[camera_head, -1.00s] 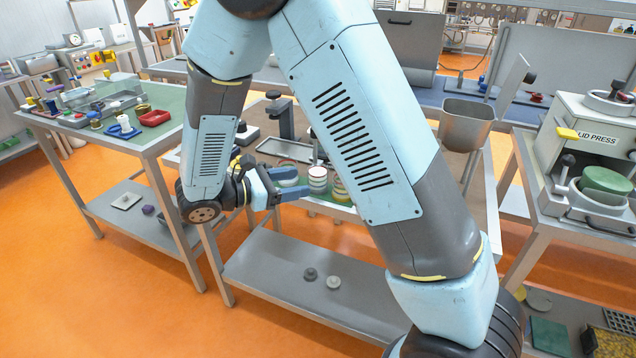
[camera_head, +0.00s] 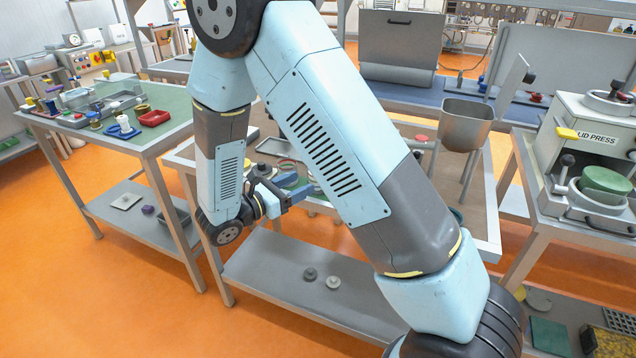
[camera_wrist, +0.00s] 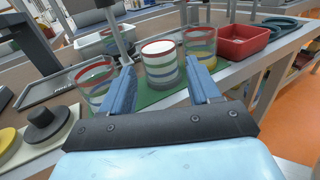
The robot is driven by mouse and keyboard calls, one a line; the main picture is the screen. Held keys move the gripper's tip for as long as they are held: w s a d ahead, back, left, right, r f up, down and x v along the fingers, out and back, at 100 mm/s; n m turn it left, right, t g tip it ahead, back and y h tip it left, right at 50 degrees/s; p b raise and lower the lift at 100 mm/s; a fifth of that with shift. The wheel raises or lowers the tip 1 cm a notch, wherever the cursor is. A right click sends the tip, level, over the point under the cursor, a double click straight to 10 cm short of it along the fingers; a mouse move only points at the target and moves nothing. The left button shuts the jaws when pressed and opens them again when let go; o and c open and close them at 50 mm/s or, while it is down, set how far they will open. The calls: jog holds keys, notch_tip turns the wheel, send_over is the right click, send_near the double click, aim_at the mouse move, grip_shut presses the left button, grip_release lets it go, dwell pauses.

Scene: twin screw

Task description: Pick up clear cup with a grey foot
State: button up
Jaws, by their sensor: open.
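Three cups stand in a row on a green strip in the wrist view. The left cup (camera_wrist: 97,84) is clear with a red rim band. The middle cup (camera_wrist: 160,62) looks white inside, with a red band near its top. The right cup (camera_wrist: 201,44) is clear with teal and yellowish bands. In the head view my gripper (camera_head: 308,186) is at the table's front edge; my arm mostly hides the cups.
A red tray (camera_wrist: 243,40) stands right of the cups. A grey tray (camera_wrist: 50,88) and a dark knobbed weight (camera_wrist: 43,124) lie on the left. The bench's front edge runs close to the cups. A metal hopper (camera_head: 467,122) stands at the right of the table.

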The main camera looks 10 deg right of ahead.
aim_at(310, 178)
jog(key=shift+x, duration=2.8)
jog(key=c, duration=0.8)
jog(key=shift+r, duration=0.15)
